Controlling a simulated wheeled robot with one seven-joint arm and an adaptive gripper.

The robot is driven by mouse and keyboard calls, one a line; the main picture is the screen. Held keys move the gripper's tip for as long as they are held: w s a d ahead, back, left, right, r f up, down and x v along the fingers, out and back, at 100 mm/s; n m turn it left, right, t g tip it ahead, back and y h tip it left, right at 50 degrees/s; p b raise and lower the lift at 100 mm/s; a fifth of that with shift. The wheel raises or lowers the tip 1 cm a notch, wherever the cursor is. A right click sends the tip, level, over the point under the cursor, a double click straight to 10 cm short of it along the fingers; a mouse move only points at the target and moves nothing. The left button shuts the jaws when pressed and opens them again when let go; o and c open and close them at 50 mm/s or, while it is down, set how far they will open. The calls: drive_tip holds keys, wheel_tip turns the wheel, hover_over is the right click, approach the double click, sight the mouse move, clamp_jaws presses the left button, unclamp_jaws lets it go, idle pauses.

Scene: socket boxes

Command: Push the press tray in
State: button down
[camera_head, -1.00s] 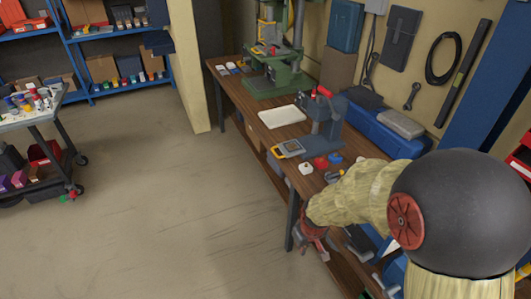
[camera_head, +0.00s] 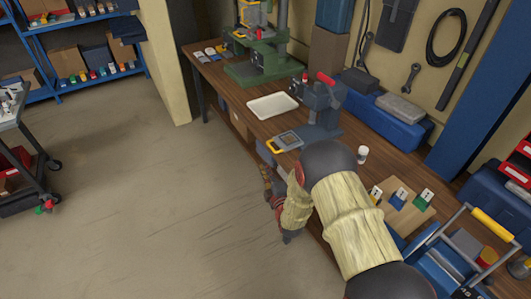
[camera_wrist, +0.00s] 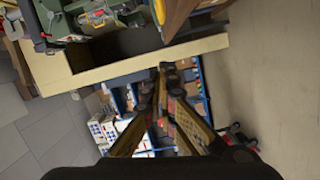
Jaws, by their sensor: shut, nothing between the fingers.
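The press (camera_head: 322,103), grey with a red handle, stands on the wooden bench. Its tray (camera_head: 287,141), a grey plate with a yellow handle (camera_head: 273,147), sticks out from the press base towards the bench's front edge. My gripper (camera_head: 267,172) is off the bench's front edge, close to the tray's handle and below it in the picture. In the wrist view my gripper (camera_wrist: 168,68) has its fingertips together, with nothing between them. A small yellow piece at the top of the wrist view may be the handle. I cannot tell whether my gripper touches the tray.
A white tray (camera_head: 272,105) lies left of the press, and a green drill press (camera_head: 262,62) stands behind it. A small white cup (camera_head: 362,154) and a wooden block with cards (camera_head: 405,208) are to the right. The floor (camera_head: 150,210) before the bench is clear.

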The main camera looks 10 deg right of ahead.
sight(282, 141)
drive_tip(key=w+d+f+b, duration=0.1)
drive_tip(key=w+d+b, duration=0.1)
drive_tip(key=w, duration=0.9)
drive_tip(key=shift+d+f+b, duration=0.35)
drive_tip(key=shift+b, duration=0.25)
drive_tip(key=shift+w, duration=0.1)
drive_tip(key=w+d+b, duration=0.1)
drive_tip(key=d, duration=0.1)
drive_tip(key=d+b, duration=0.1)
drive_tip(key=d, duration=0.2)
drive_tip(key=w+d+b, duration=0.1)
drive_tip(key=d, duration=0.2)
drive_tip(key=shift+w+f, duration=0.1)
drive_tip(key=shift+w, duration=0.2)
drive_tip(key=shift+d, duration=0.3)
drive_tip(key=shift+w+a, duration=0.1)
